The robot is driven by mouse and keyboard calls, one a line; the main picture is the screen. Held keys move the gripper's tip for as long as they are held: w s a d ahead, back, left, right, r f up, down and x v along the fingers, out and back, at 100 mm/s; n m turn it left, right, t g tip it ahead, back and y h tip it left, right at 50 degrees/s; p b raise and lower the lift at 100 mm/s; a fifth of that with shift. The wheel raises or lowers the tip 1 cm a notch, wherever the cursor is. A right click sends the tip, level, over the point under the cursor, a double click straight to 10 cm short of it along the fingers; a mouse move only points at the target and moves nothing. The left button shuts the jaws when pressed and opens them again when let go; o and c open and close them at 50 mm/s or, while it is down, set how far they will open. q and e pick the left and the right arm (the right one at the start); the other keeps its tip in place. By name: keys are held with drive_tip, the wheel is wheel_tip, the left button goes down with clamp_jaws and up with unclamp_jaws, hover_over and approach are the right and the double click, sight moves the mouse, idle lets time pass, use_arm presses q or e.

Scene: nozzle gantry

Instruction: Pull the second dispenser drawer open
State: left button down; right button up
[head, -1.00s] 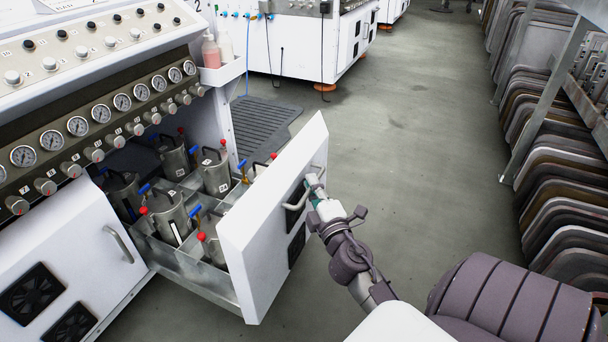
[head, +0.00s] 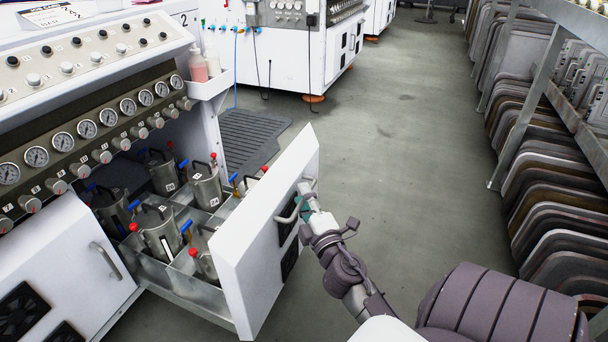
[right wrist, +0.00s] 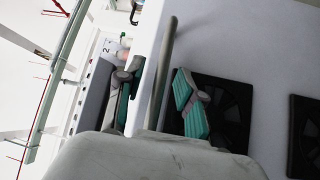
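The second dispenser drawer stands pulled far out of the white cabinet. Its white front panel (head: 262,245) faces right, and metal canisters (head: 160,232) with red knobs and blue levers stand in its metal tray. The drawer's bar handle (head: 288,217) is on the outer face of the front; it also shows as a grey bar in the right wrist view (right wrist: 166,60). My right gripper (head: 306,197) is at this handle. In the right wrist view its two teal-padded fingers (right wrist: 156,100) stand apart on either side of the bar, with gaps visible. My left gripper is out of view.
A closed white door with a handle (head: 105,262) and fans is left of the drawer. Gauges (head: 87,129) line the panel above. A dark floor mat (head: 250,138) lies behind the drawer. A rack of trays (head: 545,200) stands at right; the floor between is clear.

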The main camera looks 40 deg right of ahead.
drive_tip(key=v, duration=0.7)
drive_tip(key=shift+s, duration=0.2)
drive_tip(key=shift+a+f, duration=0.1)
idle(0.3)
